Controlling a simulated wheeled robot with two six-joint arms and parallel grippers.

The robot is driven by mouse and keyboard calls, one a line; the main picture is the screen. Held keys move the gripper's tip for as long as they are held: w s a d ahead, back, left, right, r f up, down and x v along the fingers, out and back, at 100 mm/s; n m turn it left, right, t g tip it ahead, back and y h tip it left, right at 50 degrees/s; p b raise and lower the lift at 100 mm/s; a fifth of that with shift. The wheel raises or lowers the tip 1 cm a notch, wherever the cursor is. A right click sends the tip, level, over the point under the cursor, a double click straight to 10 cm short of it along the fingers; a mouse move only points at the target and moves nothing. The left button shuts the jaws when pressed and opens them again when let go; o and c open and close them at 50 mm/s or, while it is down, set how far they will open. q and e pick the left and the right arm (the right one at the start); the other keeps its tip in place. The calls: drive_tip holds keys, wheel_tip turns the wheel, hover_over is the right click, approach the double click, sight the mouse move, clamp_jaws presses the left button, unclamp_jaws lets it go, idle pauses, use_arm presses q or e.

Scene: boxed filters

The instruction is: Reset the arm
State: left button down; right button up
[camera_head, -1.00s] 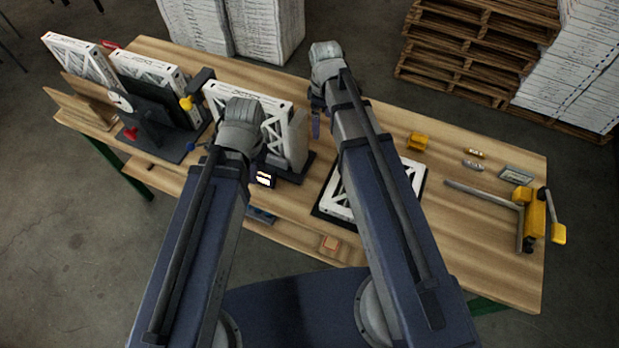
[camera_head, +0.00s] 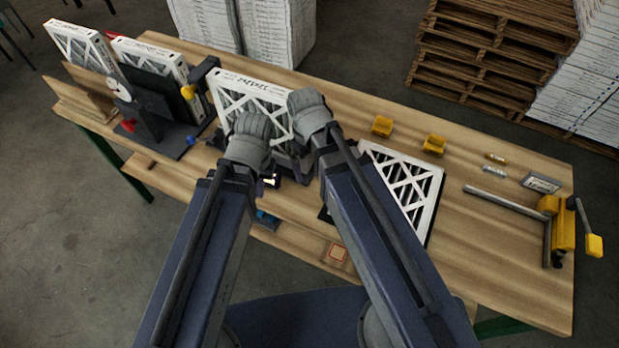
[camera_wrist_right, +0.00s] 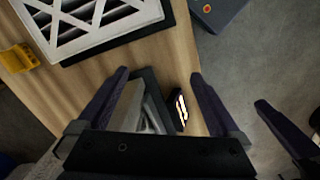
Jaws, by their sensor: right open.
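My right gripper (camera_wrist_right: 158,82) is open in the right wrist view, with its two dark fingers apart above the table. Below and between them shows the end of a white-framed filter (camera_wrist_right: 150,112) in a dark stand, with a small lit display (camera_wrist_right: 180,110) beside it. In the head view this filter (camera_head: 245,92) stands upright just beyond my wrists. My left gripper is mostly hidden behind its own wrist; one dark finger (camera_wrist_right: 285,130) shows at the right of the wrist view, so its opening cannot be told. Nothing is seen held.
Another filter (camera_head: 415,188) lies flat right of my right arm. Two yellow blocks (camera_head: 382,126) (camera_head: 434,144) and a yellow-handled tool (camera_head: 563,225) are on the right of the table. A dark stand with filters (camera_head: 150,65) is at the left. Pallets (camera_head: 490,50) stand behind.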

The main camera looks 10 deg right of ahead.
use_arm(q)
drive_tip(key=shift+f+b, duration=0.45)
drive_tip(key=shift+f, duration=0.3)
use_arm(e)
drive_tip(key=shift+s+a+f+m, duration=0.3)
drive_tip(key=shift+s+a+f, duration=0.1)
drive_tip(key=shift+s+f, duration=0.35)
drive_tip(key=s+f+b, duration=0.1)
drive_tip(key=f+b, duration=0.2)
drive_tip(key=s+a+f+m+b, duration=0.1)
drive_tip(key=f+b, duration=0.2)
drive_tip(key=s+f+m+b, duration=0.1)
drive_tip(key=f+b, duration=0.2)
drive_tip(key=shift+s+a+f, duration=0.15)
drive_tip(key=shift+s+a, duration=0.25)
use_arm(q)
wheel_tip(320, 180, down, 9)
drive_tip(key=shift+f, duration=0.1)
drive_tip(key=c, duration=1.5)
unclamp_jaws()
